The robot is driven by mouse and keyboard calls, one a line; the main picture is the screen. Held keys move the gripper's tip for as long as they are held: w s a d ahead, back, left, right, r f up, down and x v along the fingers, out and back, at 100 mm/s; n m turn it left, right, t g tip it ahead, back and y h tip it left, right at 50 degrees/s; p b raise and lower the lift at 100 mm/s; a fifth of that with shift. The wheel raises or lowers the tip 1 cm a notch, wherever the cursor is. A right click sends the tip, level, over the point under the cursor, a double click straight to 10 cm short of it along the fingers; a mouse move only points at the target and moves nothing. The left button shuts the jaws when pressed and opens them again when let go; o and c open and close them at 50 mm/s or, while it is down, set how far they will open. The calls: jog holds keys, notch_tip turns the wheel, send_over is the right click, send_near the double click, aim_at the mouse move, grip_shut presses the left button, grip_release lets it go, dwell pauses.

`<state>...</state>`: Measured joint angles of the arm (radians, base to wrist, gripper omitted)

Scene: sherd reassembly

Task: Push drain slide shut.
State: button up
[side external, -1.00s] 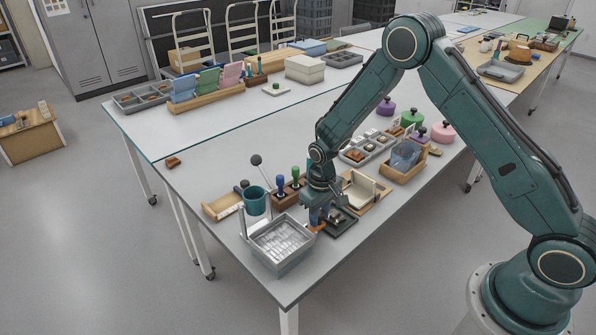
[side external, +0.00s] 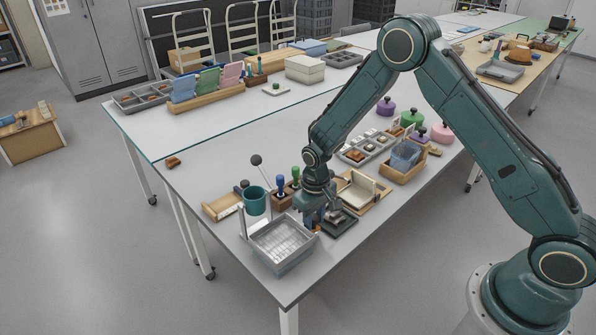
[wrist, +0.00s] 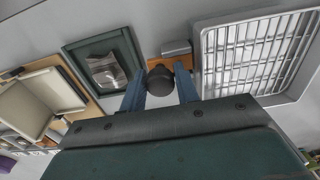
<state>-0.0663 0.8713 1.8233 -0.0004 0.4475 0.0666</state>
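The steel drain basin (side external: 283,262) stands at the near corner of the table; its barred grid (wrist: 255,50) fills the right of the wrist view. Beside it lies an orange piece (wrist: 183,70) with a grey metal block (wrist: 176,47) at its far end, perhaps the drain slide. In the side view only a bit of the orange (side external: 317,229) shows under my gripper (side external: 318,222). In the wrist view my gripper's blue fingers (wrist: 160,78) stand apart on both sides of a dark round knob (wrist: 160,80). I cannot tell whether they grip it.
A dark green tray (wrist: 122,42) with a greyish piece in it lies just left of my fingers. A cream box on a wooden board (side external: 362,190) is behind it. A teal cup (side external: 255,201) and stamps in a wooden block (side external: 285,195) stand behind the basin.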

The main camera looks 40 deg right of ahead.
jog(key=shift+o, duration=1)
jog(key=shift+r, duration=2.75)
